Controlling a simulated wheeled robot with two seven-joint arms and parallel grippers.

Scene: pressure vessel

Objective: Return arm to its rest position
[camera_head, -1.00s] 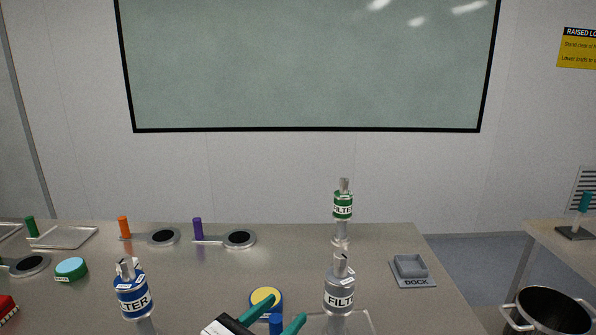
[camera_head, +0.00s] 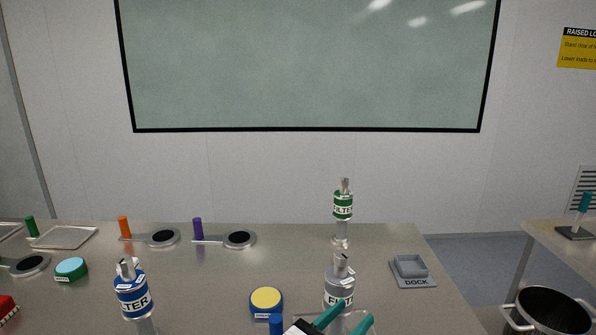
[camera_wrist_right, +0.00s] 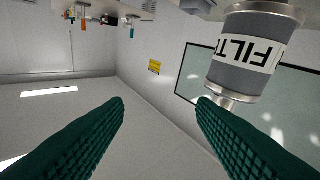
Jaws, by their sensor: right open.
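My right gripper (camera_head: 345,318) shows at the bottom of the head view, its two green fingers apart and empty. It is in front of the grey filter bottle (camera_head: 339,284) and covers that bottle's lower part. In the right wrist view the two fingers (camera_wrist_right: 160,115) are spread with nothing between them. The grey filter (camera_wrist_right: 255,50) appears upside down there, beyond the right-hand finger; I cannot tell whether they touch. My left gripper is not in view.
On the table stand a blue filter (camera_head: 133,290), a green filter (camera_head: 343,207), a yellow-topped round container (camera_head: 266,301) and a grey dock (camera_head: 411,271). A pot (camera_head: 548,312) is at the lower right.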

